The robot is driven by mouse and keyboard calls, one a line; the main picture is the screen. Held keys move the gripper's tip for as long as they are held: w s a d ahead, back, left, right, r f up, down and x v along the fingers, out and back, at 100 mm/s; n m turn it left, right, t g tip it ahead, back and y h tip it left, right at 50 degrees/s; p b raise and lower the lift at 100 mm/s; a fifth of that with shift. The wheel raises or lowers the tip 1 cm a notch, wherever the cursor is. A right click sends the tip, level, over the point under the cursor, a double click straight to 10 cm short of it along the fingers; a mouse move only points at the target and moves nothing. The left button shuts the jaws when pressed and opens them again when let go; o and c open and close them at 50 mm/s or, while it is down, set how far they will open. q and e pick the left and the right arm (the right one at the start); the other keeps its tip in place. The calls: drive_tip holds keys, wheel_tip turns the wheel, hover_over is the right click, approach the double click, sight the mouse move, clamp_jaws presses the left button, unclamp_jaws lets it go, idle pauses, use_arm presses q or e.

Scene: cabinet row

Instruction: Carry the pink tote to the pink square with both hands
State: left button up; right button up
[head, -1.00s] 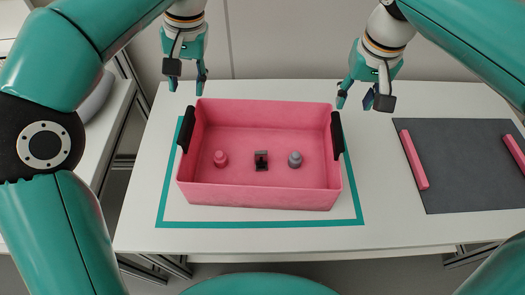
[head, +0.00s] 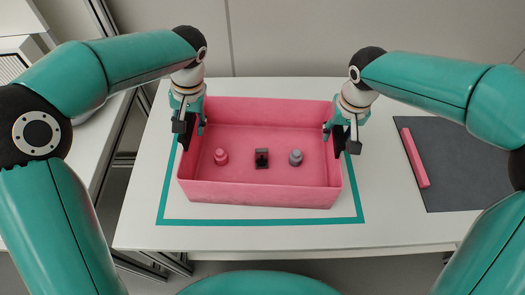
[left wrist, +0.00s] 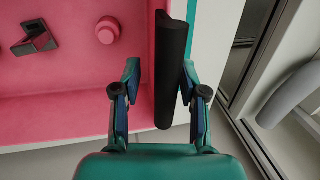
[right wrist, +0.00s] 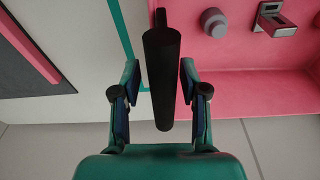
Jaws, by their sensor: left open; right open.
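The pink tote (head: 260,190) stands level on the white table inside a teal square outline (head: 260,222). It holds a pink knobbed piece (head: 221,156), a dark block piece (head: 262,158) and a grey-purple knobbed piece (head: 295,157). My left gripper (head: 190,128) is open, with its fingers on either side of the tote's black left handle (left wrist: 172,75). My right gripper (head: 340,138) is open, with its fingers on either side of the black right handle (right wrist: 161,80). Gaps show between fingers and handles in both wrist views. No full pink square outline is visible.
A dark grey mat (head: 450,165) lies on the table to the right, with a pink bar (head: 415,158) along its left side. My right arm covers part of the mat. White table is bare between tote and mat. A wall stands behind.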

use_arm(q)
drive_tip(key=shift+a+f, duration=0.2)
drive_tip(key=shift+f, duration=0.9)
use_arm(e)
drive_tip(key=shift+w+f, duration=0.15)
drive_tip(key=shift+f, duration=0.95)
use_arm(q)
drive_tip(key=shift+c, duration=0.4)
use_arm(e)
drive_tip(key=shift+c, duration=0.4)
use_arm(q)
clamp_jaws()
use_arm(e)
clamp_jaws()
drive_tip(key=shift+a+r, duration=0.1)
